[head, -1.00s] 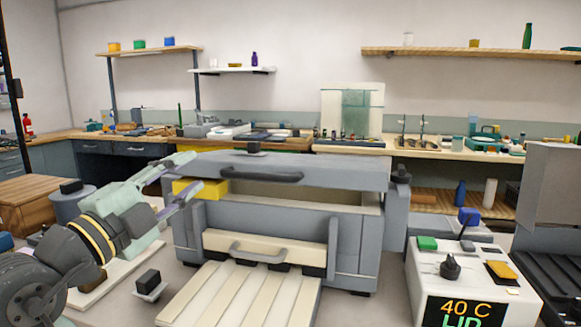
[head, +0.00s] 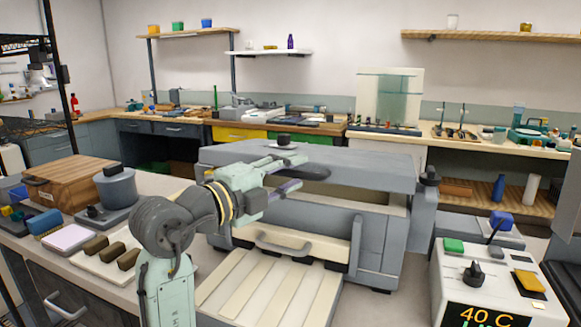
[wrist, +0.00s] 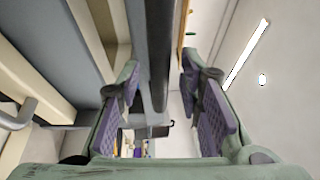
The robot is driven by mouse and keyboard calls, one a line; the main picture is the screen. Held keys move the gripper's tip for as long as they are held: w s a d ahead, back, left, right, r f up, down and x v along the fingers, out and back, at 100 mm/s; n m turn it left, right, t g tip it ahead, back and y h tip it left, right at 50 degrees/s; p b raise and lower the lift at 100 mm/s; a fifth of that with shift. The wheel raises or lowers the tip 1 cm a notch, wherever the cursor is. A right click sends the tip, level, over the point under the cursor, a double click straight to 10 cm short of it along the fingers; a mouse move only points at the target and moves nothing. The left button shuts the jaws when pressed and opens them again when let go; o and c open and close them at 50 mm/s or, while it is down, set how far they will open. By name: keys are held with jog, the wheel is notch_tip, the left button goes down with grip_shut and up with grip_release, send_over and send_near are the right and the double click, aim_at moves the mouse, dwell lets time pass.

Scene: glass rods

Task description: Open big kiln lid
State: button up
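The big kiln (head: 330,225) is a grey box in the middle of the head view. Its flat grey lid (head: 365,172) has a dark bar handle (head: 316,173) on its front edge. A cream-coloured gap shows below the lid's front edge. My gripper (head: 293,173) is at the handle, covering its left part and part of the kiln front. In the wrist view my gripper (wrist: 165,100) is open. The dark handle bar (wrist: 158,60) lies between its two purple-padded fingers, with space visible on both sides. I cannot tell whether either finger touches it.
A white control box (head: 490,285) reading 40 C stands to the right. A grey pot (head: 117,186) and wooden box (head: 72,182) stand to the left. Shelves line the back wall.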

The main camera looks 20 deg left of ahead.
jog(key=shift+w+d, duration=0.1)
jog(key=shift+w, duration=0.15)
jog(key=shift+c, duration=0.6)
grip_shut()
